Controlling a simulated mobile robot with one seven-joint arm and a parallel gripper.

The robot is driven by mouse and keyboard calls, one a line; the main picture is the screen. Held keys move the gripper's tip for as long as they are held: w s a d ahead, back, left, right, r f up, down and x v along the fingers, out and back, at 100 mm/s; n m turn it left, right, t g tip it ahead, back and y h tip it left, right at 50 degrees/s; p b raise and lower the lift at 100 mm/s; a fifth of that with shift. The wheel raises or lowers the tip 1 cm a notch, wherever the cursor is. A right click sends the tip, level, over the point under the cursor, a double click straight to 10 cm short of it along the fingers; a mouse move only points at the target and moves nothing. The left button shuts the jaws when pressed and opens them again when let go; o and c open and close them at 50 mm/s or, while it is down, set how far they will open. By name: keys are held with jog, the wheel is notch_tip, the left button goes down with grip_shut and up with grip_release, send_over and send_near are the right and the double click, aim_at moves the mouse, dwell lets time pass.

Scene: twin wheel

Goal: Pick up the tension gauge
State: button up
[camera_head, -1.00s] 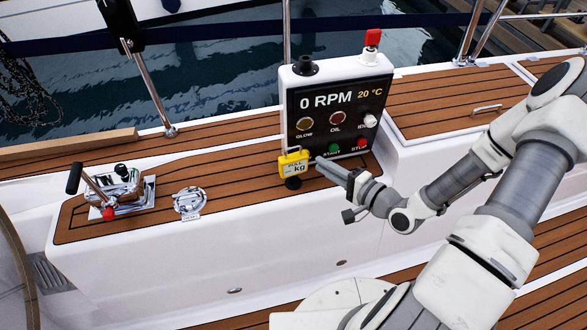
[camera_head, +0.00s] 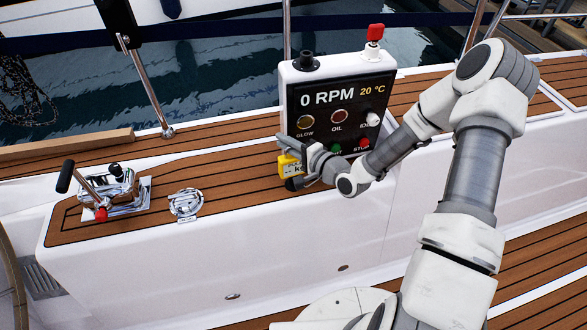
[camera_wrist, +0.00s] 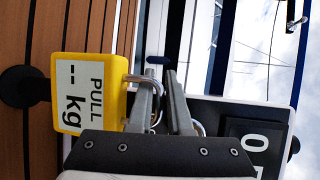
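The tension gauge (camera_head: 289,168) is a small yellow box with a white label, standing at the front foot of the engine panel; my gripper partly covers it in the head view. In the wrist view the gauge (camera_wrist: 88,95) is left of the fingers, its label reading "PULL -- kg" sideways, with a metal shackle at its right side. My gripper (camera_wrist: 162,80) shows two grey fingers with a gap between them. The left finger is right at the shackle; I cannot tell whether they touch. The gripper (camera_head: 290,150) is at the gauge's upper right in the head view.
The engine panel (camera_head: 337,100), reading 0 RPM, stands close behind the gripper, with a red-topped key on top. A throttle lever (camera_head: 98,190) and a round metal fitting (camera_head: 186,203) are to the left on the teak ledge (camera_head: 235,190). Bare teak lies between them and the gauge.

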jog(key=shift+w+a, duration=0.1)
jog(key=shift+w, duration=0.1)
grip_shut()
dwell(1.3)
